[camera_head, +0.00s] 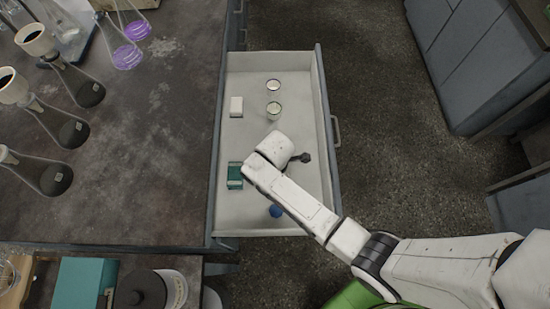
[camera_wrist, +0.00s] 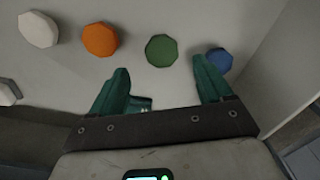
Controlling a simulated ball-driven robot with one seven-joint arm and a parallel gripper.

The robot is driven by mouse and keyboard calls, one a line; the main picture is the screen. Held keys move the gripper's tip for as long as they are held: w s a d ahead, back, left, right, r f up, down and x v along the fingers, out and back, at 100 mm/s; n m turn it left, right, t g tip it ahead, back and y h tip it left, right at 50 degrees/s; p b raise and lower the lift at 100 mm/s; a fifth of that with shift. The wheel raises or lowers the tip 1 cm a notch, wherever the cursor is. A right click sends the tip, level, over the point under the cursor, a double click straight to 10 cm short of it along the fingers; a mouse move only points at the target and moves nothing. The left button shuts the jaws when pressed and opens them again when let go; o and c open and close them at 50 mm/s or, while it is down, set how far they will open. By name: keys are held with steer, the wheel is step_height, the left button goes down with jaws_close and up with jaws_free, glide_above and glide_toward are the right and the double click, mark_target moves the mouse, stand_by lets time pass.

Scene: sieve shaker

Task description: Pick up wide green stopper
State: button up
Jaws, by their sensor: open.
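The green stopper (camera_wrist: 161,50) lies on the pale drawer floor in the wrist view, between an orange stopper (camera_wrist: 100,39) and a blue stopper (camera_wrist: 220,59). My gripper (camera_wrist: 162,72) is open, with its two teal fingers apart. In the picture the green stopper shows just beyond the fingertips, between their lines; nothing is held. The gap in height cannot be told. In the head view my arm reaches over the open drawer (camera_head: 246,140) and hides the green stopper; the blue stopper (camera_head: 276,211) shows beside the arm.
A white stopper (camera_wrist: 38,29) lies left of the orange one. Several flasks (camera_head: 45,175) stand on the bench (camera_head: 150,150) at left.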

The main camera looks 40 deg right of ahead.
steer(key=shift+s+f, duration=0.1)
steer(key=shift+f, duration=2.6)
steer(key=c, duration=1.1)
steer(key=shift+r, duration=0.1)
